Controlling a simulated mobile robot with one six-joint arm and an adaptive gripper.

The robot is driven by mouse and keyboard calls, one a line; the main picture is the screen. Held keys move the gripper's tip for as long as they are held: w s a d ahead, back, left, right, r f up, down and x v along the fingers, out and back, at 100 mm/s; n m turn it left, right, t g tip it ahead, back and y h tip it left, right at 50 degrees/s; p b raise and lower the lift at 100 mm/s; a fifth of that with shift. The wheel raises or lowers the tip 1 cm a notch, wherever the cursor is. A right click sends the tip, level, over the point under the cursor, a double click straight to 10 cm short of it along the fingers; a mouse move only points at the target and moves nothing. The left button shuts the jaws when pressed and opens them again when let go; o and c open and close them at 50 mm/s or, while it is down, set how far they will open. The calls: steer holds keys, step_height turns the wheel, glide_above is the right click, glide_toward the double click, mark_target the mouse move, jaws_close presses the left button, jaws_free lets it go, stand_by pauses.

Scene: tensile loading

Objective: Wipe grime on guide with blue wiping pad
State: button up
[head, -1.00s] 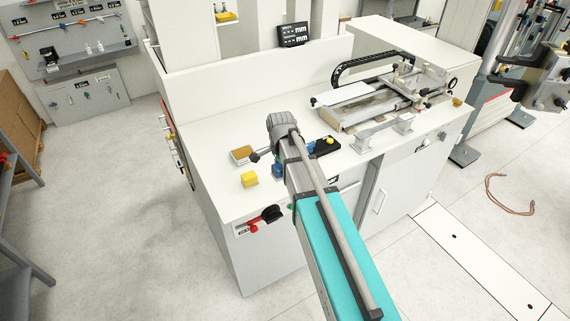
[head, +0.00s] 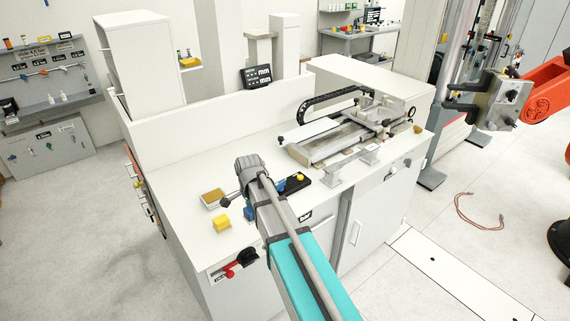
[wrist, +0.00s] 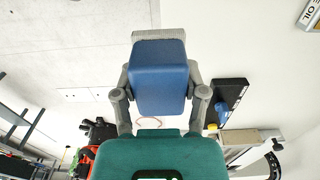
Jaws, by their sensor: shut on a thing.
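My gripper (wrist: 160,80) is shut on the blue wiping pad (wrist: 158,78), a blue block with a grey ribbed strip along its far edge. A finger presses on each side of it. In the head view, my arm reaches over the front of the white bench, and its wrist hides most of the gripper. The guide (head: 320,152) is a metal slide with rails on the bench, to the right of and beyond my wrist. Brownish marks show along its front part, but they are too small to make out clearly. The pad is apart from the guide.
A black tray (head: 297,181) with a yellow knob and a blue piece lies beside my wrist. A yellow block (head: 222,222) and a small brown-topped box (head: 213,198) stand to the left. A black cable chain (head: 330,97) arches behind the guide. A red robot arm (head: 545,92) stands at right.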

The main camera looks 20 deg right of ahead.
step_height(320, 180, down, 8)
steer(key=b, duration=0.7)
steer(key=shift+s, duration=0.15)
steer(key=shift+r, duration=0.1)
steer(key=shift+a, duration=0.1)
